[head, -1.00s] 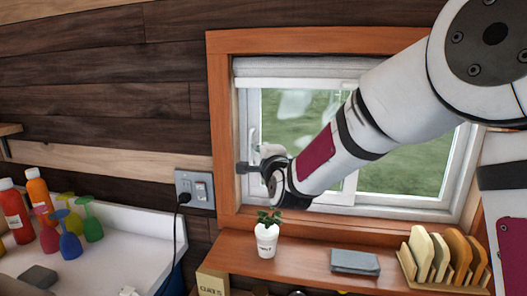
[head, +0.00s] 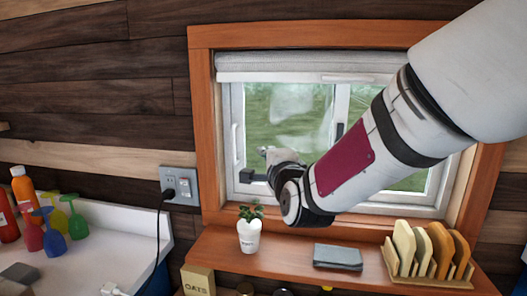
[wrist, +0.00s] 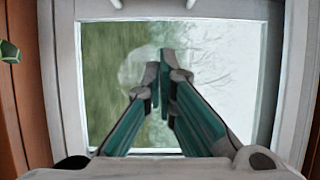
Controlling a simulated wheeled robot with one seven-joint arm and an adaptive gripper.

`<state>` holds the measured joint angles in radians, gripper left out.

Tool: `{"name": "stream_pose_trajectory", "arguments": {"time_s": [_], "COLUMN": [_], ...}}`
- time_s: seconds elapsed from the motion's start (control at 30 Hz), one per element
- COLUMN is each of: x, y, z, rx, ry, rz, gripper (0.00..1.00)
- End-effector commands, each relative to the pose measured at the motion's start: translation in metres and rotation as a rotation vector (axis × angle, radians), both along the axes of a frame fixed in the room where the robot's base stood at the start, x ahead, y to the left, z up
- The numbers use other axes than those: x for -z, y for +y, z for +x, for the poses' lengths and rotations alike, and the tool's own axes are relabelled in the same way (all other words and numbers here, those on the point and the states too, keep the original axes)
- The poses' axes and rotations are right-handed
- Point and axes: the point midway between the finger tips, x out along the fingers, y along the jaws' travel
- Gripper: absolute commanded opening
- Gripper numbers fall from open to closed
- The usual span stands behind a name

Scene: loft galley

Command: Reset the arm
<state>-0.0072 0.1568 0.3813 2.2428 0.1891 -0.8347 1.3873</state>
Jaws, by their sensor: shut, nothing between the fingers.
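My arm reaches in from the upper right of the head view, in front of the window (head: 290,122). My gripper (head: 246,176) is at the arm's far end, near the window's lower left, above the shelf and the potted plant. In the wrist view my gripper (wrist: 163,72) points at the window pane (wrist: 104,60), its two fingers together and nothing between them. I cannot tell how far the fingertips are from the glass.
The wooden shelf (head: 220,250) holds a potted plant (head: 249,236), a grey cloth (head: 338,257) and a rack of boards (head: 430,252). Spray bottles (head: 54,228) stand on the white counter (head: 105,238) at left. A cord hangs from the wall outlet (head: 179,185).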

Motion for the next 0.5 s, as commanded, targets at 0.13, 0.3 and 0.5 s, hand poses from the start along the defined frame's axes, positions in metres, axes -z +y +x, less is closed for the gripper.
{"name": "stream_pose_trajectory", "arguments": {"time_s": [0.13,0.3,0.5], "x": [0.000,0.001,0.014], "y": [-0.004,-0.010,-0.042], "z": [-0.013,-0.024,-0.062], "rx": [0.001,-0.001,-0.030], "ry": [0.000,0.022,0.152], "rz": [-0.001,-0.077,-0.435], "gripper": [0.00,0.00,0.00]}}
